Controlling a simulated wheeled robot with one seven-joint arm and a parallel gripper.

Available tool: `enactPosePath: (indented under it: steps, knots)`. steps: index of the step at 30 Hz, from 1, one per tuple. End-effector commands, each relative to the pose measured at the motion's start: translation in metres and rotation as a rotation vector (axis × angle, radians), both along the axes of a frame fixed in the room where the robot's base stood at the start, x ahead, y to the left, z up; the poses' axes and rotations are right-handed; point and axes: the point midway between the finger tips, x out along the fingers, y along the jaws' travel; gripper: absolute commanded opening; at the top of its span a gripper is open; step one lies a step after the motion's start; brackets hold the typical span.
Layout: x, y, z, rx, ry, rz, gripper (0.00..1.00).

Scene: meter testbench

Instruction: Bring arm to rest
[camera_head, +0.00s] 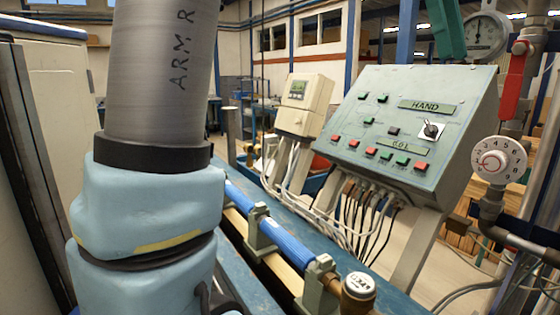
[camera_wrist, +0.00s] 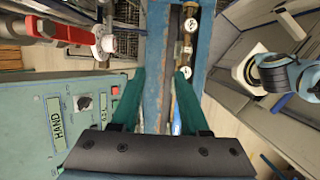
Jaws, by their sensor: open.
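My arm (camera_head: 160,75), a grey tube lettered "ARM R" above pale blue padded joints, fills the left of the head view. My gripper (camera_wrist: 159,74) shows in the wrist view with two green fingers spread apart and nothing between them. A green finger part (camera_head: 448,28) also shows at the top edge of the head view, above the control panel. The green-grey control panel (camera_head: 390,150) has several buttons, a "HAND" label and a black selector knob (camera_head: 432,130). In the wrist view the panel (camera_wrist: 40,130) lies left of my gripper, apart from it.
A blue pipe (camera_head: 285,238) with a brass meter (camera_head: 358,290) runs along the bench. A red-handled valve (camera_head: 513,80), a numbered white dial (camera_head: 497,160) and a round gauge (camera_head: 484,36) stand at right. A cream meter box (camera_head: 303,105) stands behind. Cables hang below the panel.

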Motion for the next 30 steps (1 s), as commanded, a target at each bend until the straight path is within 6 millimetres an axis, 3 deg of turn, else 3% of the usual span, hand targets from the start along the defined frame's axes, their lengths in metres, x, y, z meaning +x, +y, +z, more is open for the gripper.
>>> enactPosePath:
  steps: [8, 14, 18, 22, 27, 30]
  knots:
    - [0.042, 0.017, -0.055, -0.016, -0.067, -0.029, 0.45]
    - [0.083, 0.053, -0.121, -0.016, -0.149, -0.08, 0.45]
    - [0.113, 0.106, -0.192, 0.004, -0.234, -0.159, 0.45]
    - [0.124, 0.17, -0.261, 0.039, -0.313, -0.269, 0.45]
    - [0.106, 0.252, -0.337, 0.093, -0.387, -0.44, 0.45]
    - [0.087, 0.285, -0.366, 0.116, -0.413, -0.531, 0.45]
